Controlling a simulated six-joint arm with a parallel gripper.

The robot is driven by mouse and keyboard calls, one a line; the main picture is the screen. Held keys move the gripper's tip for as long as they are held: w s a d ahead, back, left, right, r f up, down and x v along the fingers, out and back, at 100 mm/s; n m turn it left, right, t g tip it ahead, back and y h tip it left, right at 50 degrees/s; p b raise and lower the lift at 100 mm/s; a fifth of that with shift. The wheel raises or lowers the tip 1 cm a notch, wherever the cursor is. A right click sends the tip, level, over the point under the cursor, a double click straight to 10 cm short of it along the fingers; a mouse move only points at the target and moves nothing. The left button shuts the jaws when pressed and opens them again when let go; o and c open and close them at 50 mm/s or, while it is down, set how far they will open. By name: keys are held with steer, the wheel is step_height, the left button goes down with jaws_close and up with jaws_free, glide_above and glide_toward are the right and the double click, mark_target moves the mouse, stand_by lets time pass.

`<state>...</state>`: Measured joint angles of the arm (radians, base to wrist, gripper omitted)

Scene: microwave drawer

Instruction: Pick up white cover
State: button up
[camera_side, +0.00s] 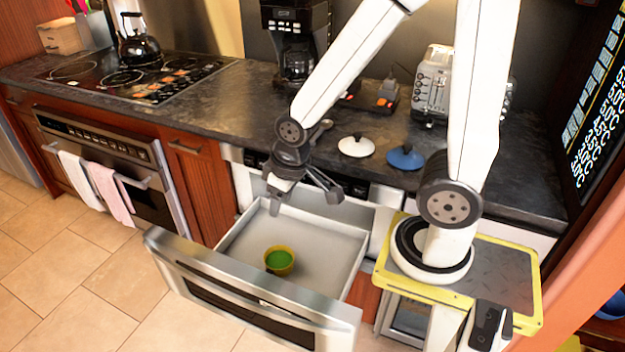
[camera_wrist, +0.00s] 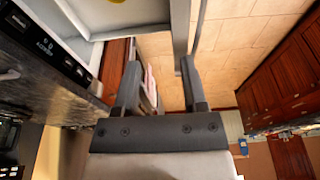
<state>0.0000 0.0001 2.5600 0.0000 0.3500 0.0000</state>
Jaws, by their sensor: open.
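The white cover (camera_side: 356,146) is a round lid with a dark knob, lying on the dark counter in the side view. A blue cover (camera_side: 405,157) with a similar knob lies to its right. My gripper (camera_side: 304,200) is open and empty, in front of the counter edge and above the open drawer, lower and to the left of the white cover. The wrist view shows its two fingers (camera_wrist: 160,88) apart with nothing between them. The white cover is not seen in the wrist view.
The microwave drawer (camera_side: 325,243) is pulled out and holds a yellow bowl (camera_side: 279,261) with green inside. A toaster (camera_side: 433,88) and coffee maker (camera_side: 296,45) stand behind the covers. A kettle (camera_side: 139,48) sits on the stove at left.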

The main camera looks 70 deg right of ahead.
steer(key=o, duration=0.3)
steer(key=shift+o, duration=0.2)
steer(key=r+m+g, duration=0.1)
steer(key=m+g, duration=0.2)
steer(key=m, duration=1.2)
glide_above(357, 133)
steer(key=shift+s+d+r, duration=0.1)
steer(key=shift+f, duration=1.3)
steer(key=shift+f, duration=0.1)
